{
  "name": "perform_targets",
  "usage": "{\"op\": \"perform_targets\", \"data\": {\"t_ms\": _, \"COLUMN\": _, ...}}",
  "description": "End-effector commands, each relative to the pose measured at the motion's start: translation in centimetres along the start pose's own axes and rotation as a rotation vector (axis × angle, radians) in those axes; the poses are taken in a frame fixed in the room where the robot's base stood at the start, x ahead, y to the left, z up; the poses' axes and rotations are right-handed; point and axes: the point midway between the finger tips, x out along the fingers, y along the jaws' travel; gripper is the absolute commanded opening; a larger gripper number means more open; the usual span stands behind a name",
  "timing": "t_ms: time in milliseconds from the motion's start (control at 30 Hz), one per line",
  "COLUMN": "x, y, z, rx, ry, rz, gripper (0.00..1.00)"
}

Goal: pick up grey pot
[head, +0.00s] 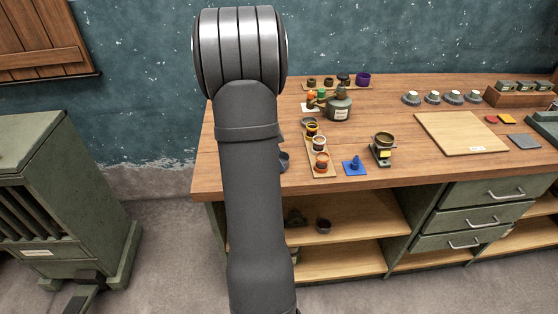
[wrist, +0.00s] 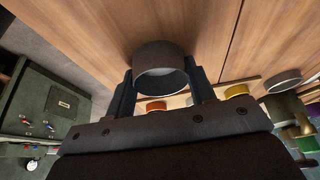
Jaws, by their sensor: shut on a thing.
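The grey pot (wrist: 160,60) is a short round cup with a dark grey outside and a paler inside. It sits between the two fingers of my gripper (wrist: 161,82) in the wrist view. The fingers touch it on its left and right sides, and nothing else is between them. In the head view my arm hides most of the gripper. A small dark grey shape shows at the arm's right edge, and I cannot tell whether it is the pot or a finger. I cannot tell whether the pot touches the wooden bench top (head: 400,175).
Close to the right of my arm stand a wooden strip with several small pots (head: 319,143), a blue piece (head: 354,166), a black stand (head: 383,149) and a grey-green bottle (head: 339,106). A pale board (head: 460,132) lies farther right. A green cabinet (head: 60,190) stands left.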

Motion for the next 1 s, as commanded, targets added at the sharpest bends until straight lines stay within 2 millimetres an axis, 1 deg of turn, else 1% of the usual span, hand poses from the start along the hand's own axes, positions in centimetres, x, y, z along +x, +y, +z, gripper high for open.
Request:
{"op": "perform_targets", "data": {"t_ms": 167, "x": -0.6, "y": 0.0, "z": -0.2, "rx": 0.0, "ry": 0.0, "rz": 0.001, "gripper": 0.24}}
{"op": "perform_targets", "data": {"t_ms": 267, "x": -1.7, "y": 0.0, "z": -0.7, "rx": 0.001, "ry": -0.001, "rz": -0.001, "gripper": 0.24}}
{"op": "perform_targets", "data": {"t_ms": 367, "x": -3.3, "y": -0.1, "z": -1.4, "rx": 0.002, "ry": -0.001, "rz": -0.002, "gripper": 0.24}}
{"op": "perform_targets", "data": {"t_ms": 400, "x": -4.2, "y": 0.0, "z": -1.7, "rx": 0.001, "ry": -0.001, "rz": -0.003, "gripper": 0.24}}
{"op": "perform_targets", "data": {"t_ms": 433, "x": -4.0, "y": 0.6, "z": -2.5, "rx": 0.003, "ry": 0.0, "rz": 0.0, "gripper": 0.24}}
{"op": "perform_targets", "data": {"t_ms": 700, "x": -5.5, "y": 4.3, "z": -8.4, "rx": 0.006, "ry": 0.0, "rz": 0.0, "gripper": 0.24}}
{"op": "perform_targets", "data": {"t_ms": 800, "x": -5.9, "y": 5.5, "z": -10.1, "rx": 0.003, "ry": 0.0, "rz": 0.001, "gripper": 0.24}}
{"op": "perform_targets", "data": {"t_ms": 1000, "x": -6.4, "y": 6.7, "z": -12.4, "rx": -0.003, "ry": 0.0, "rz": 0.0, "gripper": 0.24}}
